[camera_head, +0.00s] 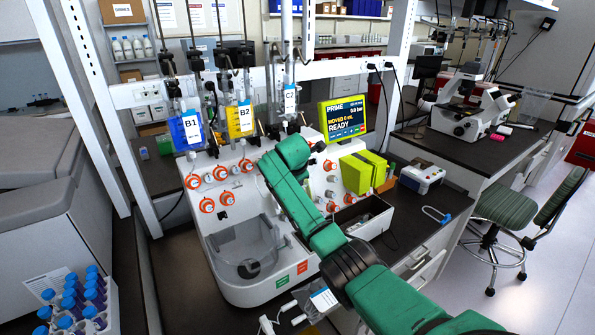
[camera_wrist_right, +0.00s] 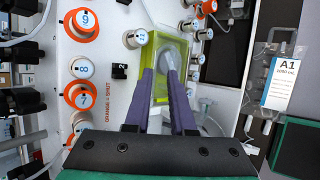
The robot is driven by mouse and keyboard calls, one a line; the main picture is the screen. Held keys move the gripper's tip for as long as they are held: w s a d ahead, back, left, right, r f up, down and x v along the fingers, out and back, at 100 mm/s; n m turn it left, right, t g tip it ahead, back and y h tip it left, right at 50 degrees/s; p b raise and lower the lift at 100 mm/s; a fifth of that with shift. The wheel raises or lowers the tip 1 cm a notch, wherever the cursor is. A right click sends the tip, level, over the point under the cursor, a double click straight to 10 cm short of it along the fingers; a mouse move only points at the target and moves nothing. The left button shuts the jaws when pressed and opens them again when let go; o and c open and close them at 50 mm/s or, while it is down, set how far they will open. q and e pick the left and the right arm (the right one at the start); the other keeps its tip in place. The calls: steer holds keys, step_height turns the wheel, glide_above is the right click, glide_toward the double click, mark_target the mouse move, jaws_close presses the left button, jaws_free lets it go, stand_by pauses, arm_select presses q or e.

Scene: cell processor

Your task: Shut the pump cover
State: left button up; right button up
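The pump (camera_head: 357,175) is a yellow-green block on the right side of the white machine in the head view. A second yellow-green panel, which looks like its cover (camera_head: 377,165), stands out beside it, apparently swung open. In the right wrist view a yellow-green frame (camera_wrist_right: 183,48) surrounds a grey part. My right arm reaches across the machine front in the head view, and its gripper is hidden there. In the right wrist view my right gripper (camera_wrist_right: 160,72) has two purple fingers with a gap between them, in front of the yellow-green frame. Contact cannot be told. My left gripper is not in view.
Orange-and-white knobs (camera_head: 221,173) line the panel, and one marked 8 (camera_wrist_right: 82,68) is left of my fingers. A display (camera_head: 345,118) stands above the pump. Bags B1 (camera_head: 190,130) and B2 (camera_head: 243,118) hang behind. An open box (camera_head: 365,217) sits below the pump.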

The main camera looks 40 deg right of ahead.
steer(key=b+v, duration=0.3)
steer(key=v, duration=0.7)
steer(key=shift+s+b, duration=0.3)
steer(key=shift+s, duration=0.15)
